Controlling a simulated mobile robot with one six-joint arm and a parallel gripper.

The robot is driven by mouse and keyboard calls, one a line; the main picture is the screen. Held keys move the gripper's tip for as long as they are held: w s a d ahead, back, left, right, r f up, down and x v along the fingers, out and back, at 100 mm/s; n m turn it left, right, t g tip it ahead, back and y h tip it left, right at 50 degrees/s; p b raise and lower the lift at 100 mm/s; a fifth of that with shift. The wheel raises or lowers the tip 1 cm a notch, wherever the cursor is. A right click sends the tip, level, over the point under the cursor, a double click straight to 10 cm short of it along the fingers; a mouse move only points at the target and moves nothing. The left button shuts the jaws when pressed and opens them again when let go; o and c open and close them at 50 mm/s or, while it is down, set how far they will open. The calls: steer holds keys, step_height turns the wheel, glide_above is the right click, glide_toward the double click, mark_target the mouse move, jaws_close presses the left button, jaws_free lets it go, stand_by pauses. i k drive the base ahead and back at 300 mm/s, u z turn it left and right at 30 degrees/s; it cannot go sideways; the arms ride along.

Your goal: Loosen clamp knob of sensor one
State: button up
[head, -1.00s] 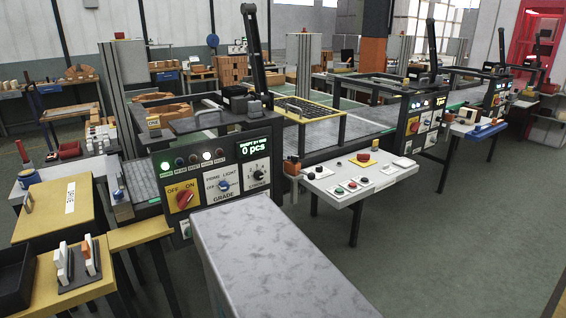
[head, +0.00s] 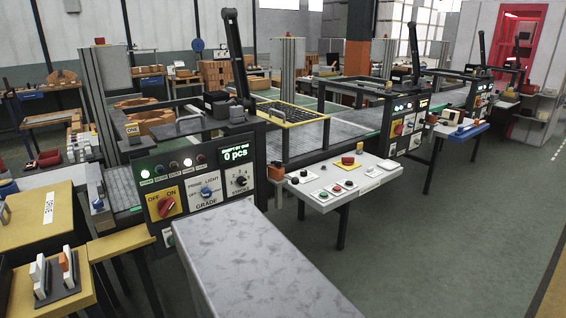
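A tall black post (head: 231,50) rises above a dark block (head: 217,104) on this station. I cannot make out a sensor or its clamp knob for certain at this size. My gripper is not in view.
A white button console (head: 340,181) stands right of the panel. A speckled grey surface (head: 262,260) fills the near middle. A yellow table (head: 40,222) and a rack of white and orange pieces (head: 55,280) are at left. Green floor (head: 440,250) is clear at right.

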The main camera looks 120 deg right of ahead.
mark_target(278, 164)
steer(key=k, duration=0.95)
steer(key=z, duration=1.6)
steer(key=i, duration=0.4)
steer(key=u, duration=1.2)
steer(key=k, duration=0.1)
steer(key=z, duration=1.85)
